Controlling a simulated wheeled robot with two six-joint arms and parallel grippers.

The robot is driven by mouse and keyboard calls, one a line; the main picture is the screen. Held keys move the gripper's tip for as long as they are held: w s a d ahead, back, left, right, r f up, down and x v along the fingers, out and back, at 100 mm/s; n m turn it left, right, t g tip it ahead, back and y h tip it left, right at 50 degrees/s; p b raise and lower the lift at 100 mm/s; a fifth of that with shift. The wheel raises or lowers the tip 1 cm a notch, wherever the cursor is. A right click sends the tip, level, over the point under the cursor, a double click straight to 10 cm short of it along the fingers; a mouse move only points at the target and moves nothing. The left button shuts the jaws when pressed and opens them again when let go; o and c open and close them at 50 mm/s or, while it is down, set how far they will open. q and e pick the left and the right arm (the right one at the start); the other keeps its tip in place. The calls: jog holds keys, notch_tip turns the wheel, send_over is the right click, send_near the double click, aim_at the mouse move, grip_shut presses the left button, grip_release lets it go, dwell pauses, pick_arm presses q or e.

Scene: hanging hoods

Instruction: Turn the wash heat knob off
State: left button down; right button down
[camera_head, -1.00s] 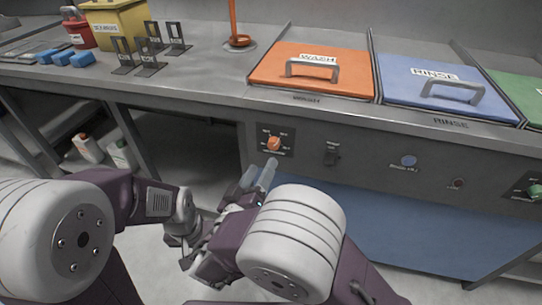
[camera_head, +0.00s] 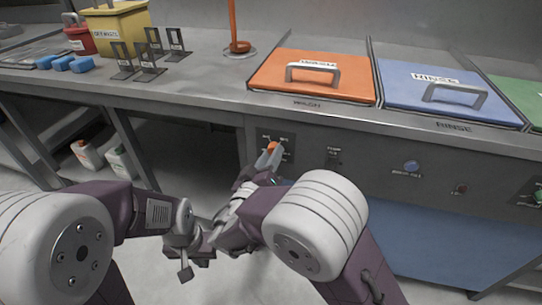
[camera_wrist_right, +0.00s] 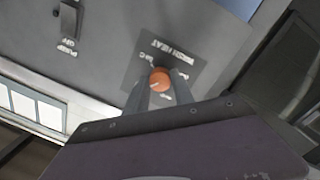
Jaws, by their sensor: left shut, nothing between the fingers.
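The wash heat knob (camera_head: 272,147) is a round orange knob on a dark label plate, on the grey front panel below the orange WASH lid. My right gripper (camera_head: 269,157) reaches up to it, fingertips at the panel. In the right wrist view the orange knob (camera_wrist_right: 159,80) shows a pale pointer mark and sits between the two fingers of the right gripper (camera_wrist_right: 160,92). Whether the fingers press on it is unclear. My left gripper (camera_head: 186,272) is low, left of the right arm, shut and empty, partly hidden by its own wrist.
The counter edge overhangs the panel. Bottles (camera_head: 88,154) stand under the counter at left.

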jog(key=shift+n, duration=0.3)
jog(key=shift+d+r+n+t+y+p, duration=0.15)
jog(key=shift+n+y+p, duration=0.25)
jog(key=shift+n+p, duration=3.65)
jog(key=shift+a+f+n+t+y+p, duration=0.1)
jog(key=shift+n+y+p, duration=0.75)
jog(key=shift+n, duration=6.05)
jog(key=shift+d+r+n+t+h+p, duration=0.15)
jog(key=shift+n+p, duration=2.95)
jog(key=shift+n, duration=2.35)
jog(key=shift+a+f, duration=0.1)
